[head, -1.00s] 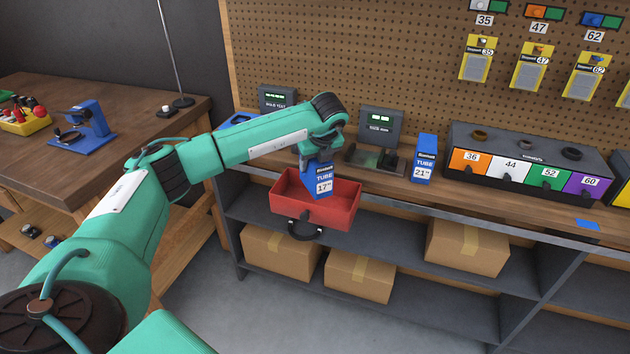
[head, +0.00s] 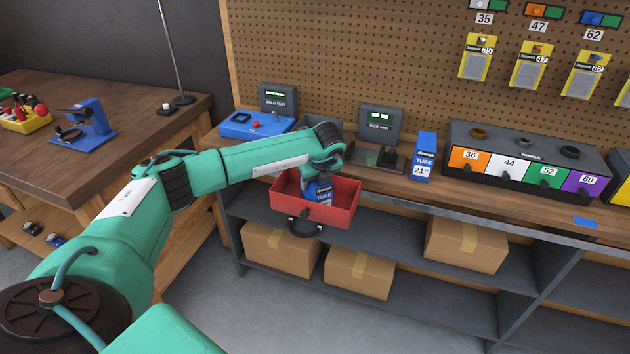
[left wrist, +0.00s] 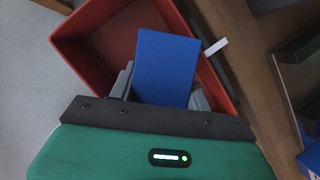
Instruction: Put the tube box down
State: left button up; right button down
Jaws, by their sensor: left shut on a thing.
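The blue tube box (head: 320,190) has its lower part inside the red open tray (head: 345,213); its front label is partly hidden by the tray's front wall. My left gripper (head: 321,172) is shut on the tube box from above. In the left wrist view the blue box (left wrist: 166,66) sits between the two grey fingers (left wrist: 160,88), over the red tray (left wrist: 72,50). Whether the box touches the tray floor cannot be told. My right gripper is not in view.
A second tube box marked 21 (head: 424,160) stands on the bench right of the tray. Size gauge (head: 380,128) and blue tester (head: 255,124) stand behind. Numbered bins (head: 525,163) are at right.

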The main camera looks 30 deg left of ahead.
pick_arm(q)
jog(key=o, duration=1.1)
jog(key=shift+c, duration=0.2)
jog(key=shift+o, duration=0.9)
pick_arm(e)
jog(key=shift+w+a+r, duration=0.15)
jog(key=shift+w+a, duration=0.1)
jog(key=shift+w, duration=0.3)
